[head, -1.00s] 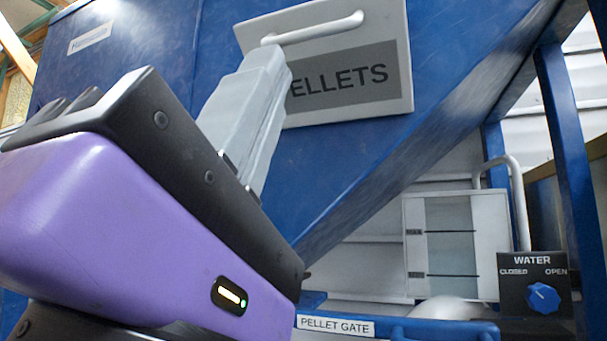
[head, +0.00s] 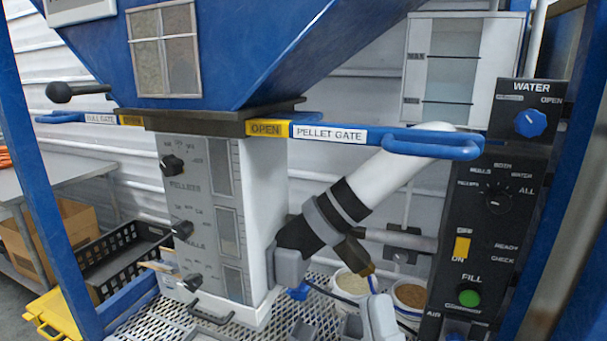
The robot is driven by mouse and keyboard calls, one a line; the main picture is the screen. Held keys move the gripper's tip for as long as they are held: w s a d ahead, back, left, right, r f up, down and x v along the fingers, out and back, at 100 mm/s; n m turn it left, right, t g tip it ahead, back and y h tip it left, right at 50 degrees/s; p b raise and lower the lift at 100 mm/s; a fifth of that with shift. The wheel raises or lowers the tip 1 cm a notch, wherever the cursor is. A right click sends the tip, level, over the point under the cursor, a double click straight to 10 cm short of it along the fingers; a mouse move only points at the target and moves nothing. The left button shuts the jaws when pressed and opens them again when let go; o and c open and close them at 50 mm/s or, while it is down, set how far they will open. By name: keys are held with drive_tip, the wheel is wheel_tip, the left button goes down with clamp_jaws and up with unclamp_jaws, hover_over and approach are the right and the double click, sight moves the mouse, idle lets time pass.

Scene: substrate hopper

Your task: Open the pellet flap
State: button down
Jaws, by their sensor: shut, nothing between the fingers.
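The pellet flap, the pale panel lettered PELLETS, is not in view now, so its state cannot be told. The PELLET GATE bar (head: 380,136), a blue rod with a white label and a yellow OPEN tag, runs right from under the hopper.
A WATER knob (head: 530,123) sits above a black control panel (head: 470,235) at right. A thick white pipe (head: 390,175) slants down in the middle. Two buckets (head: 410,296) stand low behind it. A black crate (head: 120,255) is at left.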

drive_tip(key=s+d+f+n+g+h, duration=0.1)
drive_tip(key=s+d+f+n+g, duration=0.3)
drive_tip(key=f, duration=0.8)
drive_tip(key=s+d+f+n+g+h, duration=0.2)
drive_tip(key=s+d+f+n+g, duration=0.2)
drive_tip(key=s+d+f+n, duration=0.4)
drive_tip(key=s+f+n, duration=0.4)
drive_tip(key=s+n, duration=0.1)
drive_tip(key=shift+f+n+g, duration=0.3)
drive_tip(key=shift+f+n, duration=0.05)
drive_tip(key=shift+n, duration=0.05)
drive_tip(key=c, duration=2)
unclamp_jaws()
drive_tip(key=s+f+n, duration=0.1)
drive_tip(key=s, duration=0.1)
drive_tip(key=s+f+n+g, duration=0.1)
drive_tip(key=s, duration=0.1)
drive_tip(key=s+f+n+g+h, duration=0.1)
drive_tip(key=s, duration=0.1)
drive_tip(key=shift+s+d+f, duration=0.2)
drive_tip(key=shift+d, duration=0.2)
drive_tip(key=shift+o, duration=1.2)
drive_tip(key=shift+s+g, duration=0.2)
drive_tip(key=shift+g, duration=0.1)
